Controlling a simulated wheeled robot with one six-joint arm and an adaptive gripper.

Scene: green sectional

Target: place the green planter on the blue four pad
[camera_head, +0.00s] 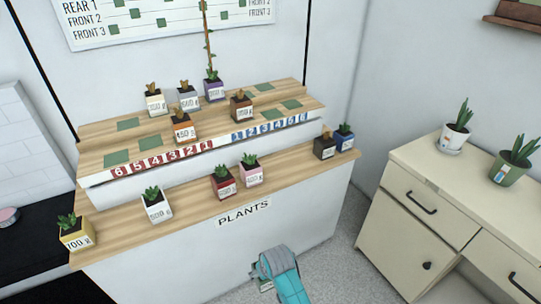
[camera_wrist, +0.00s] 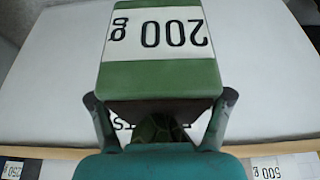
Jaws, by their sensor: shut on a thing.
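My gripper (camera_wrist: 160,115) is shut on the green planter (camera_wrist: 160,75), which fills the middle of the wrist view. Its white label reads 200 g and appears upside down there. In the head view my gripper (camera_head: 262,268) is low in front of the plant counter, and the planter is mostly hidden. The blue number strip (camera_head: 270,127) runs along the right half of the upper shelf's front edge, with the blue four right of its middle. Green pads (camera_head: 270,114) lie on the shelf above it; I cannot tell for certain which belongs to the four.
A purple planter (camera_head: 213,90) with a tall stem and a brown planter (camera_head: 241,107) stand on the upper shelf. Black (camera_head: 324,147) and blue (camera_head: 345,138) planters stand at the lower counter's right end. A cream cabinet (camera_head: 430,200) is at right. The lower shelf's middle right is bare.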

